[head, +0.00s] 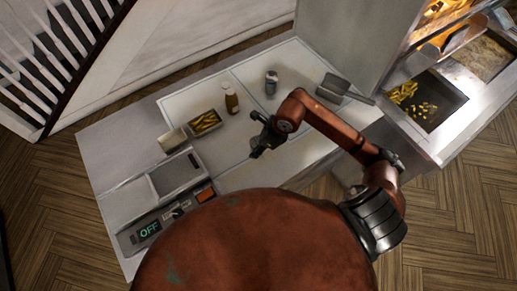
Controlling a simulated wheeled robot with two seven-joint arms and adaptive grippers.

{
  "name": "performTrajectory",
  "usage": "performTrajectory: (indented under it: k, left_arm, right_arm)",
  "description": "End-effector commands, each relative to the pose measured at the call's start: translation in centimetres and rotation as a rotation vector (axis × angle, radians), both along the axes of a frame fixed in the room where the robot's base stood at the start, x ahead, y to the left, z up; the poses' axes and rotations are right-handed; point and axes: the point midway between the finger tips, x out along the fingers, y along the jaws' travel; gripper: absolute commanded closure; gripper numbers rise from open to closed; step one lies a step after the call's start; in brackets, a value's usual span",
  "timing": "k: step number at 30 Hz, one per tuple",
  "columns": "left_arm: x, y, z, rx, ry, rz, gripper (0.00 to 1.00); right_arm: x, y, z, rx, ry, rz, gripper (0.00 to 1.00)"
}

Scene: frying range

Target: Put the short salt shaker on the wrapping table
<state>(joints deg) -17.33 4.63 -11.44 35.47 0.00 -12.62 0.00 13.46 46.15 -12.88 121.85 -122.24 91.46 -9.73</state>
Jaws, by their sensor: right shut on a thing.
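My right gripper (257,136) is over the white wrapping table (220,148), near its middle. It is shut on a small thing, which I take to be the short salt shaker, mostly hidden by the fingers. I cannot tell whether that thing touches the table top. A grey, metallic-looking shaker (271,83) stands upright farther back on the table, apart from the gripper. My left gripper is not in view.
A brown bottle (231,101) stands left of the grey shaker. A box of fries (205,123) and a scale-like device (174,172) are at left. A metal container (333,87) sits at the right rear. The fryer station (447,139) is at right.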

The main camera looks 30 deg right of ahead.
Motion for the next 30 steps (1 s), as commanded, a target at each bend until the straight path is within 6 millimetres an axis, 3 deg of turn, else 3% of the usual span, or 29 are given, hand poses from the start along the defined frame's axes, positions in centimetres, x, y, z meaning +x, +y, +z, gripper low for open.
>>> performTrajectory:
  k: [6, 12, 23, 24, 30]
  left_arm:
    - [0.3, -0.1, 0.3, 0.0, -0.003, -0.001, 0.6]
    - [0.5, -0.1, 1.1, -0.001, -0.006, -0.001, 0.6]
    - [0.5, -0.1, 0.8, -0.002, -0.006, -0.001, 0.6]
    - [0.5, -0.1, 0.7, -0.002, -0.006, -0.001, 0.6]
    - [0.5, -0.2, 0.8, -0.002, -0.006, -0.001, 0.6]
  right_arm:
    - [0.5, -1.2, -1.6, 0.001, 0.003, -0.003, 1.0]
    - [0.5, -0.9, -4.1, 0.003, 0.002, 0.0, 1.0]
    - [0.5, -1.0, -4.6, 0.0, -0.001, 0.002, 1.0]
    - [0.5, -1.0, -4.7, -0.001, 0.0, 0.001, 0.63]
    - [0.5, -1.0, -4.6, 0.0, 0.0, 0.001, 0.49]
